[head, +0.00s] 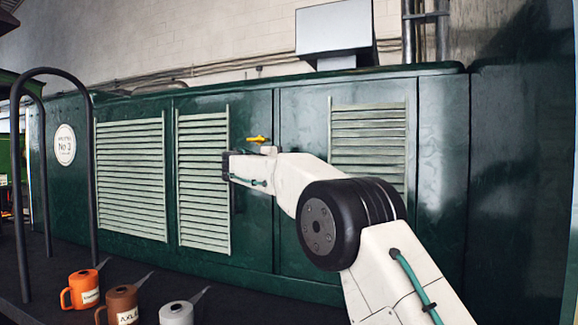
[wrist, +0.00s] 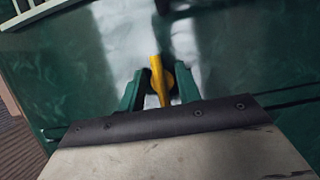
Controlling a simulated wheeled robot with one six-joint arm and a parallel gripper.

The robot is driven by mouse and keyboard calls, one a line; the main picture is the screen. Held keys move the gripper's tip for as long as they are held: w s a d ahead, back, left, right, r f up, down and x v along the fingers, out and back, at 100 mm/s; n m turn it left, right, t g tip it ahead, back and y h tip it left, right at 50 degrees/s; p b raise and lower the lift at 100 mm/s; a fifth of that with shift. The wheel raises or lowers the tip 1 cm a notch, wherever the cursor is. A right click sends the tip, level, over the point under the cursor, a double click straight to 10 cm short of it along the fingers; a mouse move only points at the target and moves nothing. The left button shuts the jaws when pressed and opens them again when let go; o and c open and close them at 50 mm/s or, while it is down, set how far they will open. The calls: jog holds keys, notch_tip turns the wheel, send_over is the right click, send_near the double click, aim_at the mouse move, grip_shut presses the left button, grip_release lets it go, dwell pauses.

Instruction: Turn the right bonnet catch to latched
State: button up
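A yellow bonnet catch (head: 257,139) shows on the dark green bonnet side (head: 255,225), just above the end of my arm. Its handle lies about level in the head view. In the wrist view a yellow catch (wrist: 157,78) stands between the two green fingers of my gripper (wrist: 158,90). The fingers are apart, one on each side of it, with a small gap at the handle's left. I cannot tell whether the right finger touches its round base. In the head view my arm hides the fingers.
Pale louvres (head: 203,180) flank the catch area, with another louvre panel (head: 368,145) behind my arm. Orange (head: 84,289), brown (head: 122,304) and grey (head: 176,313) oil cans stand at the lower left. A black handrail (head: 20,190) rises at the left.

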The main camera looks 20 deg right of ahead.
jog(key=v, duration=0.7)
jog(key=shift+a, duration=0.4)
jog(key=shift+s, duration=0.1)
notch_tip(320, 180, down, 10)
jog(key=s+n+g+y, duration=0.1)
jog(key=g+y, duration=0.1)
jog(key=s+d+f+g+y, duration=0.35)
jog(key=s+f, duration=0.25)
jog(key=s, duration=0.4)
jog(key=s+d+f+m+g+y, duration=0.1)
jog(key=s+d+f+m+y, duration=0.1)
jog(key=s, duration=1.3)
jog(key=s+d+f+m+y, duration=0.1)
jog(key=s+f+y, duration=0.3)
jog(key=s, duration=1.2)
jog(key=s+d+f+m+g+y, duration=0.1)
jog(key=s+f, duration=0.5)
jog(key=s, duration=1)
jog(key=shift+d+m+g+y, duration=0.35)
jog(key=shift+d+m+y, duration=0.5)
jog(key=shift+m+y, duration=0.65)
